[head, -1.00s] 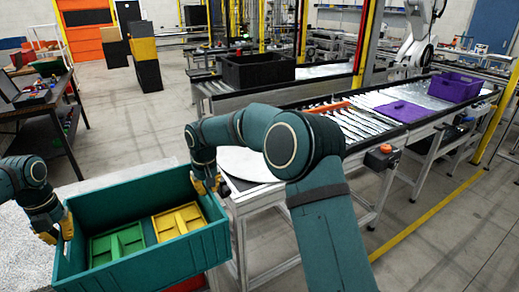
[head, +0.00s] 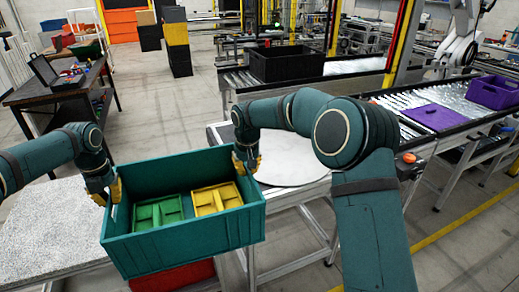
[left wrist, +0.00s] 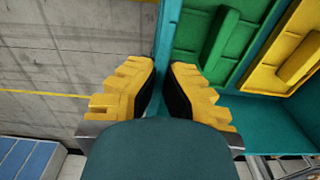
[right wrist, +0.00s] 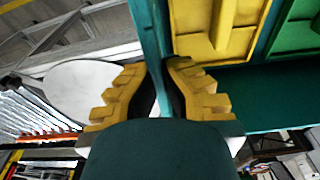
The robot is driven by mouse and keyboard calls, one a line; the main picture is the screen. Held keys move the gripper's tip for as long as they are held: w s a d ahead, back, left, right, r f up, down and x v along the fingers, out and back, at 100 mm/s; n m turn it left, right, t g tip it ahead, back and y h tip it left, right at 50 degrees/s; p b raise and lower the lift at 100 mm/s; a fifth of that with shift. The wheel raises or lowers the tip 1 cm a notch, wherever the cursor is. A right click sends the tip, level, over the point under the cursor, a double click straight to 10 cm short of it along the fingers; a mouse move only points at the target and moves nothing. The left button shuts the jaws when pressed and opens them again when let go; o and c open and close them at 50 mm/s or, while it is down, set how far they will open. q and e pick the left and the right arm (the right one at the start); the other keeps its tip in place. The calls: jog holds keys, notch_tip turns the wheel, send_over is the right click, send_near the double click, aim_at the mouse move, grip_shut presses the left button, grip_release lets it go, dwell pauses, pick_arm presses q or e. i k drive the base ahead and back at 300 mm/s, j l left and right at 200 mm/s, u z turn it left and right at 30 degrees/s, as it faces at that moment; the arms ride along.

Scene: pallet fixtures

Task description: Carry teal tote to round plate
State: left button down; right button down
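The teal tote (head: 185,243) is held up between my two grippers in the head view, over the gap between the speckled table and the round plate's table. A green tray (head: 158,212) and a yellow tray (head: 216,198) lie inside it. My left gripper (head: 108,195) is shut on the tote's left wall; the left wrist view shows the wall (left wrist: 168,35) between its yellow fingers. My right gripper (head: 245,163) is shut on the right wall, also seen in the right wrist view (right wrist: 152,35). The round plate (head: 290,168) is pale grey and flat, right of the tote, partly hidden behind my right arm.
A speckled light table (head: 45,228) stands at left. A red bin (head: 175,278) is below the tote. A conveyor behind carries a black crate (head: 286,64); another at right has a purple lid (head: 433,117) and purple crate (head: 494,92). A dark workbench (head: 60,88) stands far left.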

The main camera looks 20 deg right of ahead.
aim_at(283, 151)
jog(key=l+z, duration=0.35)
jog(key=l, duration=1)
jog(key=i+l, duration=0.1)
jog(key=i, duration=1.4)
